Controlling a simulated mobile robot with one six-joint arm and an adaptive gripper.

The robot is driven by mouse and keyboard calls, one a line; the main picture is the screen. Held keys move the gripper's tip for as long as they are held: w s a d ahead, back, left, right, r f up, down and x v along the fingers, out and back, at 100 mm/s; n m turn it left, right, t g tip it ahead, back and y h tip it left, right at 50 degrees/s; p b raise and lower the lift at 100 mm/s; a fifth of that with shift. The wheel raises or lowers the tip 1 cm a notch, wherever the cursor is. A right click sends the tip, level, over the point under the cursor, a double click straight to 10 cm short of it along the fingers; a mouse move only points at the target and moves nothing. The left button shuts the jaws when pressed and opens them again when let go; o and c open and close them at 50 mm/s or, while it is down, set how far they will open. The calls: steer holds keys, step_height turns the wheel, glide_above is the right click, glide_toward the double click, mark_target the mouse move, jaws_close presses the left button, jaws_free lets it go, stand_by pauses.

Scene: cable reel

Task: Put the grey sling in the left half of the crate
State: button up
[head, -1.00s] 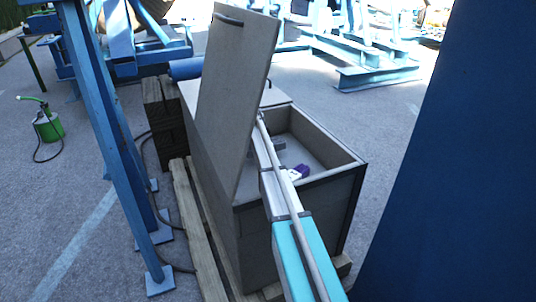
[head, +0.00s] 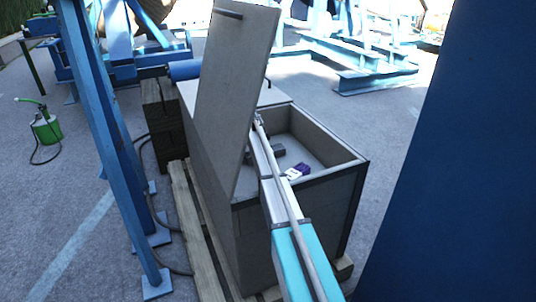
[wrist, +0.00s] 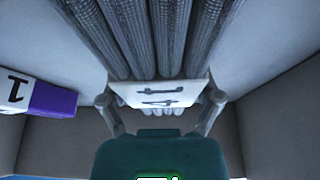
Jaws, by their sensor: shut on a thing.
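The grey sling (wrist: 165,40) is a ribbed bundle with a white label band marked with dark characters. In the wrist view it runs from the top edge down to my gripper (wrist: 160,98), whose fingers close on both sides of the label. The crate (head: 332,188) is a grey box with an open top in the head view. My arm reaches over its near wall and into it. My gripper is mostly hidden there behind the arm and raised lid. A small dark grey piece (head: 278,150) shows beside the arm; I cannot tell if it is the sling.
A purple bundle with a white label (head: 300,170) lies in the crate, right of my arm; it also shows at left in the wrist view (wrist: 52,100). The raised lid (head: 235,85) stands left of the arm. Blue posts (head: 110,150) stand further left.

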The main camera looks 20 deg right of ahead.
steer(key=o, duration=1.1)
steer(key=shift+r, duration=0.1)
steer(key=p+v, duration=0.3)
steer(key=shift+a+r, duration=0.1)
steer(key=shift+r, duration=0.2)
steer(key=shift+p+v, duration=1.95)
steer(key=shift+p, duration=0.05)
steer(key=shift+f, duration=0.1)
